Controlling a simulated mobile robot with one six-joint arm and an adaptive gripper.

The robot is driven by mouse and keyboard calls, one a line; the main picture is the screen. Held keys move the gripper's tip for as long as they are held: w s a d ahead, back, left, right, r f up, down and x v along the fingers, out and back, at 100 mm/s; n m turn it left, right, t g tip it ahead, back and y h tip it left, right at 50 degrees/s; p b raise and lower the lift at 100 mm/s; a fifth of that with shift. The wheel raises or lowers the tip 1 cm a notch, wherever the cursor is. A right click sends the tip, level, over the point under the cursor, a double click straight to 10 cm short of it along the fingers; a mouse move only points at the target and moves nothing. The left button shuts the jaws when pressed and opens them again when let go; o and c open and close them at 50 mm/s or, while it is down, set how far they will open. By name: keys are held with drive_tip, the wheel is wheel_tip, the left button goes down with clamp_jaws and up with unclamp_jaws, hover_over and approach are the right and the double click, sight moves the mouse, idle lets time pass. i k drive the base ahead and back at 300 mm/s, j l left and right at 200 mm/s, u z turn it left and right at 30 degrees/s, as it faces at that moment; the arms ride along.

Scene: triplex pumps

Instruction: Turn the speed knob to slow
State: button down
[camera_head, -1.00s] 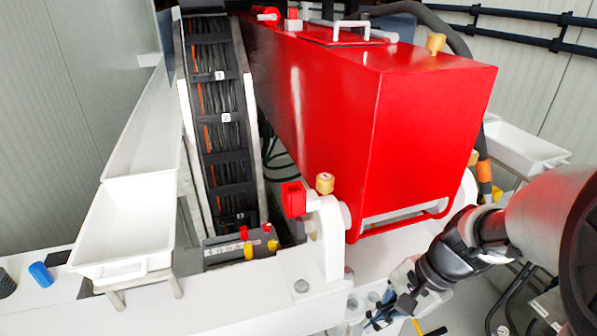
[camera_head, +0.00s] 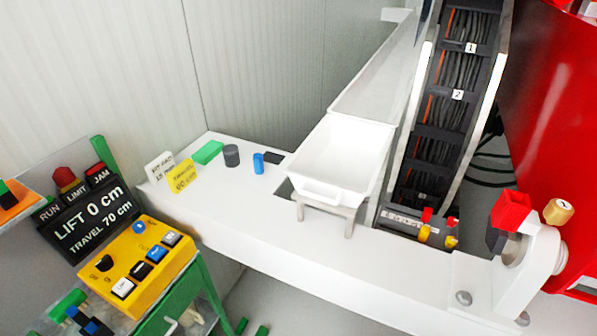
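A yellow control box (camera_head: 150,268) stands at the lower left. It carries a round black knob (camera_head: 103,262) on its left part, with small lettering beside it that I cannot read surely. I cannot tell whether this is the speed knob, nor its setting. A blue round button (camera_head: 138,227) sits near the box's far edge. Several white, blue and black push buttons sit along its right side, among them a blue button (camera_head: 156,254). My gripper is outside this view.
A white bench (camera_head: 290,240) runs rightward, bearing a white tray (camera_head: 345,160) on a stand, a grey cylinder (camera_head: 231,156) and small blocks. A red machine (camera_head: 560,100) stands right.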

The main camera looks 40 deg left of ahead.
sight(139, 226)
drive_tip(key=u, duration=2.9)
